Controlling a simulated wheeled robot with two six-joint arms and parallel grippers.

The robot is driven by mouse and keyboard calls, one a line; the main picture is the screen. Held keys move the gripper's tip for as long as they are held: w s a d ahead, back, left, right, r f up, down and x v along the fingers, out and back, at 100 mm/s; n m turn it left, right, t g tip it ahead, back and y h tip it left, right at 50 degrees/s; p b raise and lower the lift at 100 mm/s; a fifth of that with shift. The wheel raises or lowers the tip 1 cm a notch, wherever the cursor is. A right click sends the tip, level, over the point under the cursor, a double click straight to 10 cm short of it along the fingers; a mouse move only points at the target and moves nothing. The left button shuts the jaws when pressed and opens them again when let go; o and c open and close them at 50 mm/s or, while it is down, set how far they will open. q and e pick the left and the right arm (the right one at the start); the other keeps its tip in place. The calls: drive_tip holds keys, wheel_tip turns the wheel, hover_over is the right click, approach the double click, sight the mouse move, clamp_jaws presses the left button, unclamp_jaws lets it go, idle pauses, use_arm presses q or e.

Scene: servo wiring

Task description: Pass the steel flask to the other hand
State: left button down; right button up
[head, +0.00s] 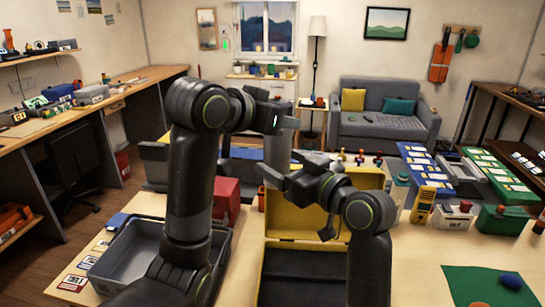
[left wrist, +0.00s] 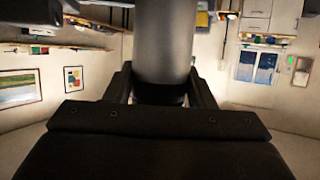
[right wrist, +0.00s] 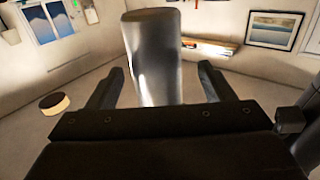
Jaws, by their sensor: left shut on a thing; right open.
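The steel flask (left wrist: 163,45) is a smooth grey cylinder in the left wrist view, with a dark band at its near end. My left gripper (left wrist: 160,88) is shut on that end. In the right wrist view the flask (right wrist: 154,58) stands between the spread fingers of my right gripper (right wrist: 160,85), with a gap on both sides. In the head view my left gripper (head: 278,108) is raised above the table, and my right gripper (head: 284,166) is open, lower and close by.
Below are an open yellow case (head: 285,245), a grey bin (head: 118,250) and a red box (head: 227,198). A yellow meter (head: 422,206) and a green mat (head: 475,290) are at the right. The table's front right has free room.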

sight(271, 155)
use_arm(q)
drive_tip(key=shift+r, duration=0.1)
use_arm(e)
drive_tip(key=shift+x, duration=2.35)
drive_tip(key=shift+c, duration=0.3)
use_arm(q)
drive_tip(key=shift+d, duration=0.1)
use_arm(e)
drive_tip(key=c, duration=1.2)
use_arm(q)
drive_tip(key=c, duration=0.6)
unclamp_jaws()
use_arm(e)
drive_tip(key=shift+r, duration=0.1)
drive_tip(key=shift+c, duration=0.4)
use_arm(q)
drive_tip(key=shift+o, duration=0.2)
